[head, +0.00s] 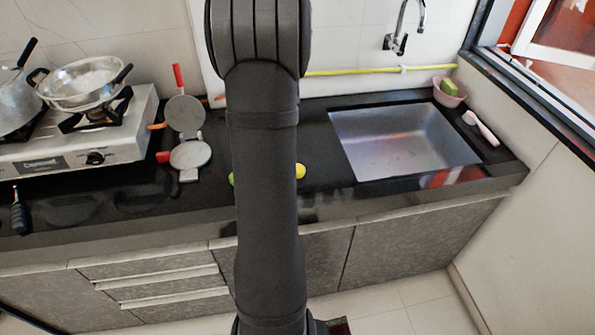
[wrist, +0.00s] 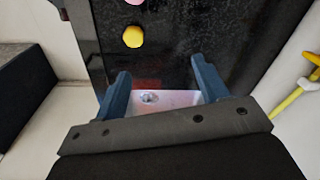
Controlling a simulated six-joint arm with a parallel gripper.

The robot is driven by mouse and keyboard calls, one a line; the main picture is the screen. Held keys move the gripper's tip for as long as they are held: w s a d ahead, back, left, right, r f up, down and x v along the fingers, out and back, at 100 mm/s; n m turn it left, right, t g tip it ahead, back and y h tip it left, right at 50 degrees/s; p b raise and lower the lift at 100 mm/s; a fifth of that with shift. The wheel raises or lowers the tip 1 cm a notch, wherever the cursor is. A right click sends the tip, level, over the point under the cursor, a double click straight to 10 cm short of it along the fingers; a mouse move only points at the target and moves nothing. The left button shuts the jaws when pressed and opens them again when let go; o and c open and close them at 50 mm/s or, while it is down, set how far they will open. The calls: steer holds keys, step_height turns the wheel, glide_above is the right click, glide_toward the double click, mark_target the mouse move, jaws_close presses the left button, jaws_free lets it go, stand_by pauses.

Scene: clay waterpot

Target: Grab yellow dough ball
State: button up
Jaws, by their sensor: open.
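The yellow dough ball (head: 300,171) rests on the black countertop, partly hidden behind my arm in the head view. In the wrist view the ball (wrist: 133,36) is near the top, a little left of centre. My gripper (wrist: 162,75) is open, with its two blue fingers spread and nothing held between them. The ball is beyond the fingertips, apart from them and above the left finger in the picture. The gripper is hidden by my arm in the head view.
A green item (head: 231,179) peeks out left of my arm. A pink ball (wrist: 135,2) is cut off at the wrist view's top edge. The sink (head: 400,140) lies right of the yellow ball. A hinged round press (head: 188,153) and the stove (head: 75,140) stand left.

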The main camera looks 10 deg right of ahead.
steer(key=s+d+f+m, duration=0.1)
steer(key=s+d+m, duration=0.1)
steer(key=s+d, duration=0.15)
steer(key=shift+g, duration=0.4)
steer(key=f, duration=0.7)
steer(key=s+f, duration=0.1)
steer(key=f, duration=0.3)
steer(key=shift+a, duration=0.3)
steer(key=shift+s+d+f, duration=0.1)
steer(key=shift+f, duration=2.9)
steer(key=c, duration=1.1)
